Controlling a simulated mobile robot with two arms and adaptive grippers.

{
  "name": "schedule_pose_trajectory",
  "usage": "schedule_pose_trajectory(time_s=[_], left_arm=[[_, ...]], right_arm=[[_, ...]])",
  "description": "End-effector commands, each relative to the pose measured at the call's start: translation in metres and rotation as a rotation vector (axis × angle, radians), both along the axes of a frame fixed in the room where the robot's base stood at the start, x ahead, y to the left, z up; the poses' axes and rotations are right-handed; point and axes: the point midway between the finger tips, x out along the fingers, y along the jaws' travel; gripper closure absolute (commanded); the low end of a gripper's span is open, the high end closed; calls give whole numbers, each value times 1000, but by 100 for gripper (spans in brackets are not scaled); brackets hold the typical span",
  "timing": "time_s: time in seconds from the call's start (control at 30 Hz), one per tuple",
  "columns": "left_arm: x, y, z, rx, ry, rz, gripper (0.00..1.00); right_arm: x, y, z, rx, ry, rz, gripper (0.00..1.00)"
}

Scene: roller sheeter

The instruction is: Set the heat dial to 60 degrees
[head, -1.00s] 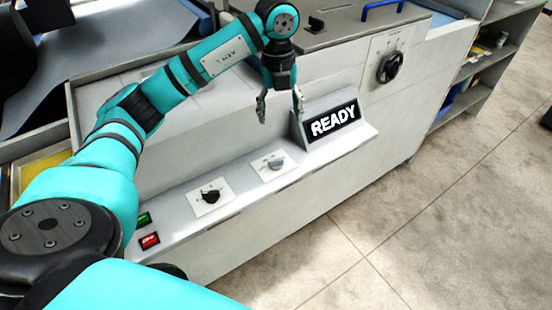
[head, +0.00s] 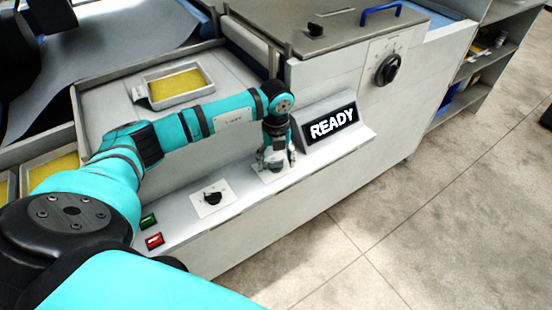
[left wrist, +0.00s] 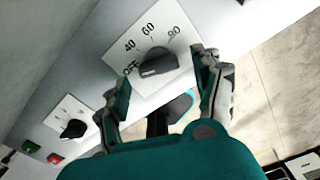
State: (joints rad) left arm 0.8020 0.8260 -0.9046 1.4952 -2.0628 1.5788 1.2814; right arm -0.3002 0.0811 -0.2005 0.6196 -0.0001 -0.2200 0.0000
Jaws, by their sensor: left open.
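My left gripper (left wrist: 160,72) is open, with one finger on each side of the knob and gaps visible. In the head view my left gripper (head: 277,164) points down over the dial's plate and hides the knob. My right gripper is in neither view.
A second dial, black (head: 212,197), sits left of the heat dial, with green (head: 148,220) and red (head: 154,240) buttons beyond it. A READY display (head: 332,123) stands close on the right of my gripper. A large black knob (head: 388,69) is on the upright panel.

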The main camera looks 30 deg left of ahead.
Motion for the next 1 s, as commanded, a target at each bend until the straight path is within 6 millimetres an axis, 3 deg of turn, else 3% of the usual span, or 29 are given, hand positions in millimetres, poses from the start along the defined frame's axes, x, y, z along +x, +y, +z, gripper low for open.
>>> schedule_pose_trajectory(time_s=[0.2, 0.43, 0.87, 1.0], left_arm=[[0, 0, -12, 1, -1, 0, 33], [0, 0, -12, 0, -1, 0, 33], [0, 0, -12, 1, -1, 1, 88], [0, 0, -12, 1, -1, -4, 88]], right_arm=[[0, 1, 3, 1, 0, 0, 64], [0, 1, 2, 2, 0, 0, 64], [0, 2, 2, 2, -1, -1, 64], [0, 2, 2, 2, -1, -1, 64]])
